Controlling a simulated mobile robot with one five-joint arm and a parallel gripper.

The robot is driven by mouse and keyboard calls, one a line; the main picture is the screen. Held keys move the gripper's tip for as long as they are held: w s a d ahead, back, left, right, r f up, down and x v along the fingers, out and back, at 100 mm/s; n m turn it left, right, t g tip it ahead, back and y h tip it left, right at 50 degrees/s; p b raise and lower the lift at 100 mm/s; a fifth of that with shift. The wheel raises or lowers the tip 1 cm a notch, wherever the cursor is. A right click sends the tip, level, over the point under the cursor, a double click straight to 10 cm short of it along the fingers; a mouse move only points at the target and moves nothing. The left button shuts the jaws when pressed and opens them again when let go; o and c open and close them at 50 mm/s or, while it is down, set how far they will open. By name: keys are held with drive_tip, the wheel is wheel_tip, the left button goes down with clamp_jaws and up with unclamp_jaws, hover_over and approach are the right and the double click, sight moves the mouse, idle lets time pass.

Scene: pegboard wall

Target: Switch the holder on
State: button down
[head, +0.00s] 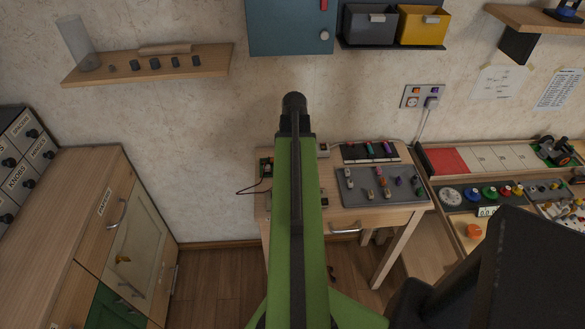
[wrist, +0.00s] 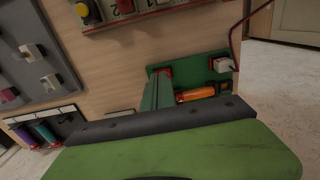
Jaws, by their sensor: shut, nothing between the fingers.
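The holder appears to be a green board (wrist: 205,62) with an orange cell (wrist: 196,93) lying along it, in the wrist view. A small white block (wrist: 222,64), perhaps its switch, sits at the board's right end by a dark red wire. I cannot tell the switch's position. In the head view the holder (head: 266,167) is small, at the table's left edge, partly behind my arm. My gripper (head: 293,101) is shut and empty at the dark end of my green arm. My own parts cover the lower wrist view and some of the board.
The small table (head: 385,217) carries a grey tray (head: 350,198) of blocks and a rack (head: 370,152) of coloured cylinders. A wooden cabinet (head: 75,210) stands left. Shelves and bins hang on the wall. The right bench (head: 450,232) is crowded.

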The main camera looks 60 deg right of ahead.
wheel_tip(320, 180, up, 6)
drive_tip(key=p, duration=0.5)
drive_tip(key=shift+r, duration=0.1)
drive_tip(key=w+a+n, duration=0.5)
drive_tip(key=w+a, duration=1.4)
drive_tip(key=a, duration=0.2)
drive_tip(key=w+a+n, duration=0.2)
drive_tip(key=a+n, duration=0.3)
drive_tip(key=a, duration=2.4)
drive_tip(key=shift+w+n, duration=0.35)
drive_tip(key=shift+n, duration=0.05)
